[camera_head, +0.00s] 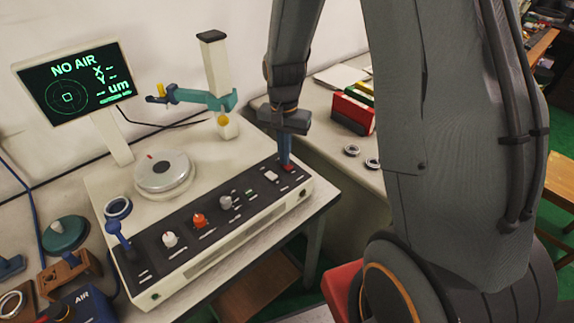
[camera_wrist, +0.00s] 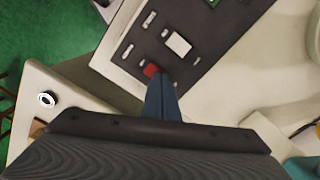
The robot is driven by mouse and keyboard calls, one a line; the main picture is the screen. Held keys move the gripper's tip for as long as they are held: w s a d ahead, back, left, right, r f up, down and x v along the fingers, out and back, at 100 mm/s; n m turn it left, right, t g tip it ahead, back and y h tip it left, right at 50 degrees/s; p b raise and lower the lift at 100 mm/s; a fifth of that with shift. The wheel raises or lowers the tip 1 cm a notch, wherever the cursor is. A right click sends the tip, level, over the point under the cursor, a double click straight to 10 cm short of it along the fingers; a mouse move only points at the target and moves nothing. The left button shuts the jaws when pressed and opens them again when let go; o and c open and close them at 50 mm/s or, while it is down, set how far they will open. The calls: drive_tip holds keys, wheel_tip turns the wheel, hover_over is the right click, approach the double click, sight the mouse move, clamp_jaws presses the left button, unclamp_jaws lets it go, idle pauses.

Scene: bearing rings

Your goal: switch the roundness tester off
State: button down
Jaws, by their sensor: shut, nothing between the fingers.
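The roundness tester (camera_head: 240,226) is a cream bench machine with a dark sloped control panel (camera_head: 182,250). Its screen (camera_head: 75,82) is lit and reads "NO AIR". A red switch (camera_wrist: 151,70) sits near the panel's right end; in the head view it shows just under my fingertips (camera_head: 288,168). My gripper (camera_wrist: 160,82) is shut and empty, pointing down at the red switch, with its blue fingertips at or very close to it. I cannot tell whether they touch. The fingers partly hide the switch, so its position is unclear.
A white rocker (camera_wrist: 179,44) lies beside the red switch. Along the panel are a white knob (camera_head: 169,239), an orange knob (camera_head: 199,219) and a blue lever (camera_head: 119,236). The turntable (camera_head: 162,172) and teal probe arm (camera_head: 205,98) stand behind. Loose rings (camera_head: 351,150) lie on the right bench.

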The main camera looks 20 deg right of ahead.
drive_tip(key=shift+f, duration=0.15)
wheel_tip(320, 180, up, 7)
drive_tip(key=p, duration=0.5)
idle(0.5)
idle(0.4)
